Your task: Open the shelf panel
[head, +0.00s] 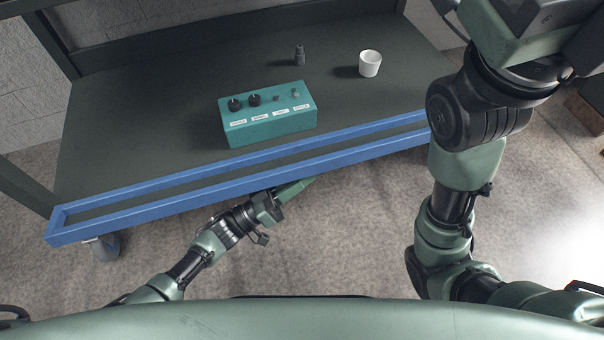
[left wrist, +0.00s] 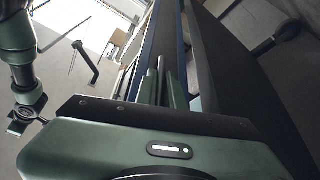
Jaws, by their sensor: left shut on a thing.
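The shelf panel (head: 190,191) is a long blue rectangular frame along the front edge of the dark shelf (head: 150,130). Its two long rails show, with a dark strip between them. My left gripper (head: 303,184) is at the lower rail, right of its middle, and is shut on the panel. The fingertips are partly hidden at the rail. In the left wrist view, the left gripper's fingers (left wrist: 164,85) reach up to the panel, whose blue edge (left wrist: 185,40) shows beside a dark face. My right arm rises on the right, but its gripper is out of view.
On the shelf stand a teal box (head: 268,117) with knobs and labels, a small dark bottle-like object (head: 300,54) and a white cup (head: 370,63). A caster wheel (head: 103,246) shows under the shelf's left front corner. The floor in front is clear.

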